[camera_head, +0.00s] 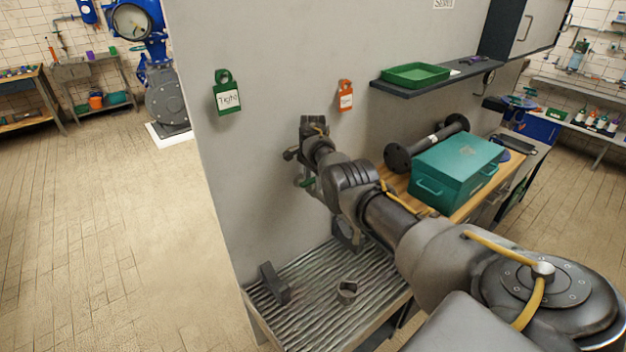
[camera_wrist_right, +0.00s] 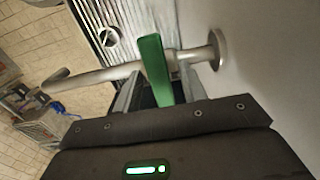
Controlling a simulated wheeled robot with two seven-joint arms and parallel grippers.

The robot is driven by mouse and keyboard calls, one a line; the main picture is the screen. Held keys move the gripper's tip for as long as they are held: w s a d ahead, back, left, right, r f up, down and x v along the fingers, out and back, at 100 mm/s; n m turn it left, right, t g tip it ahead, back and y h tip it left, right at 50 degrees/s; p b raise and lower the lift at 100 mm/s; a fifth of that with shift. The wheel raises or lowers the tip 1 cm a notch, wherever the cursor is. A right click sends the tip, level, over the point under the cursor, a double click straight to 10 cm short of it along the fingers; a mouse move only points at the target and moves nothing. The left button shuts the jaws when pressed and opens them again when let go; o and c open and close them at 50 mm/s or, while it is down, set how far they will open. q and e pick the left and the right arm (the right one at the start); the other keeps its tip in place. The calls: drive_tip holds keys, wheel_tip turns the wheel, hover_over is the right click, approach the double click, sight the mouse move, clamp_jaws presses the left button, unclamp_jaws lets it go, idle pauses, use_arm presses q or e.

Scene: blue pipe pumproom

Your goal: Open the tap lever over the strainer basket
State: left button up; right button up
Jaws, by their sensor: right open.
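The tap shows in the right wrist view as a pale metal pipe (camera_wrist_right: 105,77) coming from a round wall flange (camera_wrist_right: 217,48), its spout bending off to the left. Its green lever (camera_wrist_right: 154,65) stands across the pipe, between the two fingers of my right gripper (camera_wrist_right: 158,92), which is open; I cannot tell whether they touch it. In the head view my right gripper (camera_head: 308,152) is close to the wall at the tap, and a bit of the green lever (camera_head: 307,183) shows below it. My left gripper is out of view.
The ribbed metal tray (camera_head: 318,308) under the tap also holds a dark block (camera_head: 273,283). A teal toolbox (camera_head: 455,165) and a dark flanged pipe (camera_head: 428,145) lie on the bench to the right. A shelf (camera_head: 410,88) juts out above. The floor at left is clear.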

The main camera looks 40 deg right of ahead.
drive_tip(key=shift+c, duration=0.3)
clamp_jaws()
